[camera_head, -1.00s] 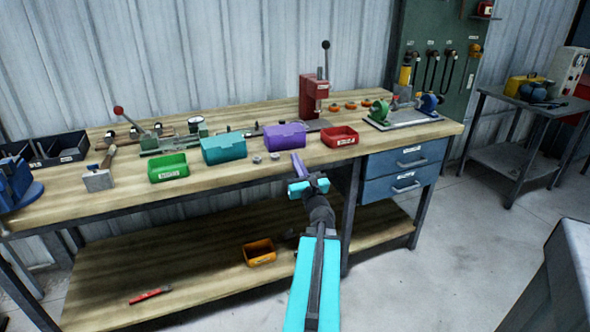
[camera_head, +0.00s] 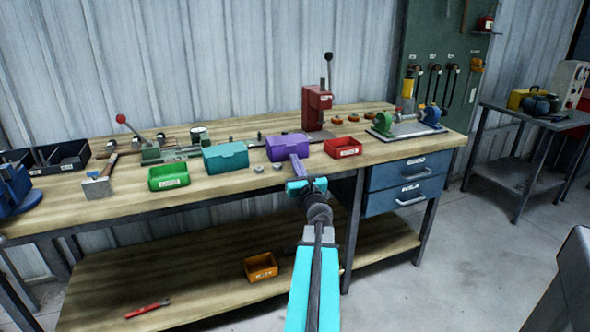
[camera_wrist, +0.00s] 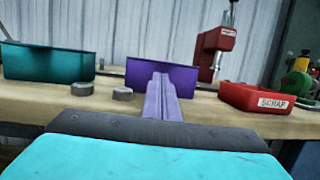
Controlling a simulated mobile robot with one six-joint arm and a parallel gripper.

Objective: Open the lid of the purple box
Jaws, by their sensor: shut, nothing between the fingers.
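The purple box (camera_head: 287,146) stands on the workbench with its lid down, between a teal box and a red bin. In the wrist view, the purple box (camera_wrist: 176,76) shows its front face straight ahead. My gripper (camera_head: 296,160) is at the bench's front edge, pointing at the box's front. Its purple fingers (camera_wrist: 159,92) are shut together with nothing between them. The fingertips overlap the front of the box in both views, so I cannot tell whether they touch it. They hide part of the front face.
The teal box (camera_head: 226,157) is to the left and the red bin (camera_head: 343,147) to the right. Two small grey pieces (camera_wrist: 122,94) lie front left of the purple box. A red press (camera_head: 316,106) stands behind it. The green bin (camera_head: 168,176) is farther left.

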